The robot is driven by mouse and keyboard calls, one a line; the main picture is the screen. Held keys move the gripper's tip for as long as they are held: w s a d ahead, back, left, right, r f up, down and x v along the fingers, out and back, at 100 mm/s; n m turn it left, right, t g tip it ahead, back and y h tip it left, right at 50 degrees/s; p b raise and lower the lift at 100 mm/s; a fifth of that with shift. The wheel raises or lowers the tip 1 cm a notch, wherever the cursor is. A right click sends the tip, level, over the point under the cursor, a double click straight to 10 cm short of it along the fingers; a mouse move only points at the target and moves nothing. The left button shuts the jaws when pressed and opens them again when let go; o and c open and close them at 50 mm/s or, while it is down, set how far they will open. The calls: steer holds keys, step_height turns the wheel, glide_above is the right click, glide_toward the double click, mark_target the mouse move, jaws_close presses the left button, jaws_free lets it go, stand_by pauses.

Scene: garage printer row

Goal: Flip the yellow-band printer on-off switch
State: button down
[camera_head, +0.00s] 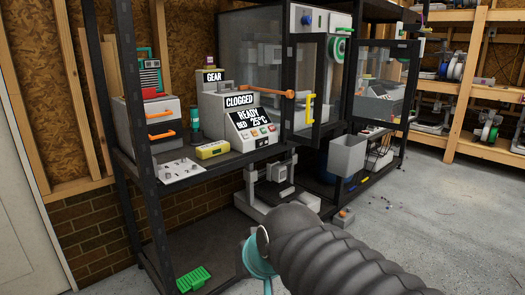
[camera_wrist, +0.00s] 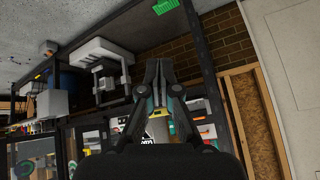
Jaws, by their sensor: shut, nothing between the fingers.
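A grey printer with a sloped panel (camera_head: 250,128) stands on the black shelf, its signs reading GEAR, CLOGGED and READY BED 25°C. Coloured buttons line its front. A tall enclosed printer (camera_head: 250,55) stands behind it, with an open framed door that has a yellow handle (camera_head: 310,108). I cannot make out a yellow band or an on-off switch for sure. My gripper (camera_wrist: 158,64) is shut and empty in the wrist view, apart from the shelf things.
A yellow box (camera_head: 212,150), a white plate with knobs (camera_head: 182,171) and a grey drawer box with orange handles (camera_head: 150,125) crowd the shelf. A grey bin (camera_head: 347,154) hangs at the right. A green crate (camera_head: 193,279) lies low. The concrete floor at right is mostly clear.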

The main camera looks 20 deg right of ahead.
steer(key=w+d+r+m+t+h+b, duration=0.1)
steer(key=w+r+m+t, duration=0.15)
steer(key=w, duration=0.65)
steer(key=w+d+r+m+t+b, duration=0.1)
steer(key=w+d+r+m+t, duration=0.2)
steer(key=w, duration=0.7)
steer(key=w+r+m+t+h+b, duration=0.15)
steer(key=w+m, duration=0.25)
steer(key=w, duration=0.5)
steer(key=w+d+f+m+g+h+b, duration=0.1)
steer(key=w+d+f+m+h+b, duration=0.1)
steer(key=w+d+f+m+h, duration=0.4)
steer(key=w+d+m+h, duration=0.5)
steer(key=w+d+m, duration=0.4)
steer(key=d, duration=0.2)
steer(key=shift+w+m+b, duration=0.2)
steer(key=shift+m+b, duration=0.15)
steer(key=shift+b, duration=0.05)
steer(key=shift+w+d, duration=0.1)
steer(key=shift+d, duration=0.05)
steer(key=p, duration=0.2)
glide_toward(267, 143)
steer(key=shift+x, duration=2)
